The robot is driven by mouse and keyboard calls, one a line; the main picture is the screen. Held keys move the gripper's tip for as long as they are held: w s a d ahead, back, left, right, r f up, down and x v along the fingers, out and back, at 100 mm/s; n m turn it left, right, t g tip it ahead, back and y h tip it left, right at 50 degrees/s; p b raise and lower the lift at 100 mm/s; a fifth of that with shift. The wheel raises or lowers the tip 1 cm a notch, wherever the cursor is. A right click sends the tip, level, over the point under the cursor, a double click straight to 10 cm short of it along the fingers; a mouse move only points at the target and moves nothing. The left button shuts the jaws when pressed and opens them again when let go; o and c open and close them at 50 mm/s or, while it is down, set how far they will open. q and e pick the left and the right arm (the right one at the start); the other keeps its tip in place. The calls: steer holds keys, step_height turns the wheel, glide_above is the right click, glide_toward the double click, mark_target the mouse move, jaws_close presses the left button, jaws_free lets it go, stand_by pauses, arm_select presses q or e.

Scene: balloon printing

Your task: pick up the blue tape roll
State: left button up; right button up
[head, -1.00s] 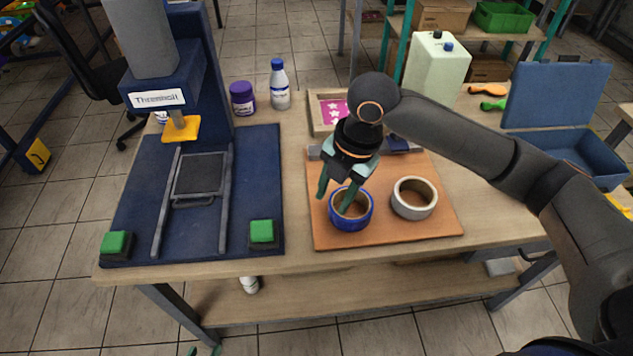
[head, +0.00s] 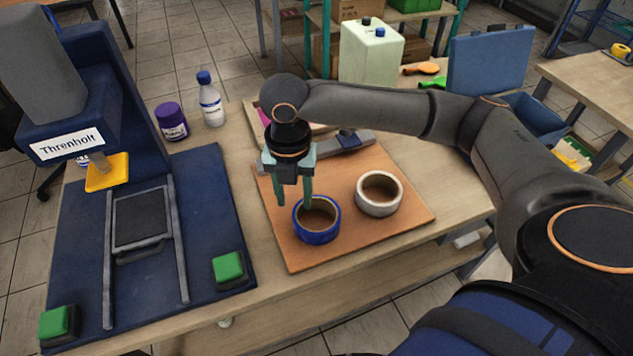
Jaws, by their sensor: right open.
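The blue tape roll (head: 318,237) lies flat on the orange-brown board, with its hole facing up. My right gripper (head: 294,202) points down at the roll's far left side, with its green fingers apart and nothing held between them. One finger is left of the roll, outside it. The other overlaps the roll's far rim in the picture; I cannot tell whether it touches the rim or reaches into the hole. My left gripper is out of view.
A white tape roll (head: 379,208) lies right of the blue one on the board (head: 350,238). A dark blue press (head: 205,200) with green buttons stands left. A purple-lidded jar (head: 172,122), a bottle (head: 211,104) and a pale canister (head: 370,55) stand behind.

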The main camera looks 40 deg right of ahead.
mark_target(295, 212)
step_height(295, 212, down, 5)
steer(key=shift+s+r+b, duration=0.1)
steer(key=shift+b, duration=0.3)
steer(key=shift+a, duration=0.1)
jaws_close()
stand_by(0.4)
